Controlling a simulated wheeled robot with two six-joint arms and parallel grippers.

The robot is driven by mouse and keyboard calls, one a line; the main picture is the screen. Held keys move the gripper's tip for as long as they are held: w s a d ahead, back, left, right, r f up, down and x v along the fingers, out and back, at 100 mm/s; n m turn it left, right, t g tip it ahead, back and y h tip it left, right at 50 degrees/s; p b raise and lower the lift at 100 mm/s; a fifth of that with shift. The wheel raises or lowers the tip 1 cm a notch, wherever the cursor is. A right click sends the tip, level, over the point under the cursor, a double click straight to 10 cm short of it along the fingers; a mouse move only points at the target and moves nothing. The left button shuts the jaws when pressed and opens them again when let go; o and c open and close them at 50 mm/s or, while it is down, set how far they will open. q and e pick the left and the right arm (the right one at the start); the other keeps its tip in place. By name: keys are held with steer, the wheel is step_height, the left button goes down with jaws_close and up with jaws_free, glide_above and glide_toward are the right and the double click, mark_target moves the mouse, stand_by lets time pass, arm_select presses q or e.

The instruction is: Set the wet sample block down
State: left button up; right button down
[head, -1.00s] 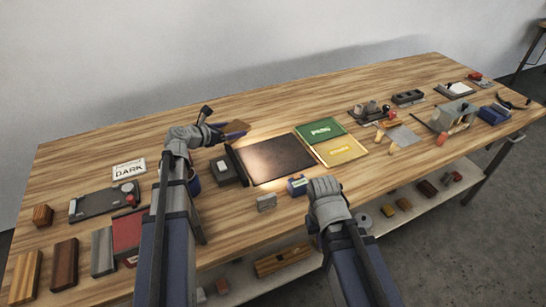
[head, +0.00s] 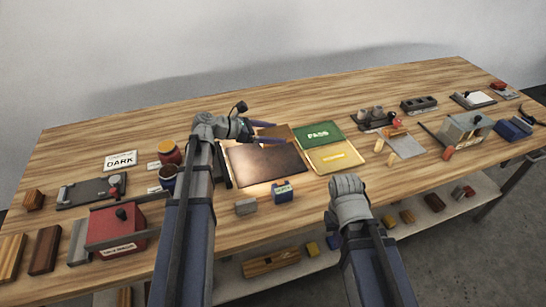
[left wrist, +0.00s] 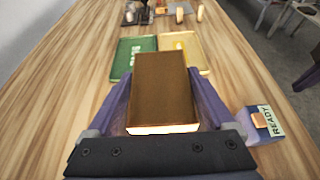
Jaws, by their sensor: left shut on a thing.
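The sample block (left wrist: 161,88) is a brown slab with a pale near edge, held between the two purple fingers of my left gripper (left wrist: 162,110) in the left wrist view. In the head view my left gripper (head: 268,131) is over the far side of the dark plate (head: 262,163), with the brown block (head: 279,132) partly hidden by its fingers.
A blue READY box (head: 283,191) and a grey block (head: 246,206) stand in front of the dark plate. Red and blue jars (head: 169,153) stand left of my left arm. A red box (head: 117,227) is at the front left. Bare wood lies behind the plate.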

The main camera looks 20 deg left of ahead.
mark_target(273, 161)
arm_select(q)
steer(key=shift+f+b, duration=5.15)
steer(key=shift+r, duration=0.15)
steer(key=o, duration=1.3)
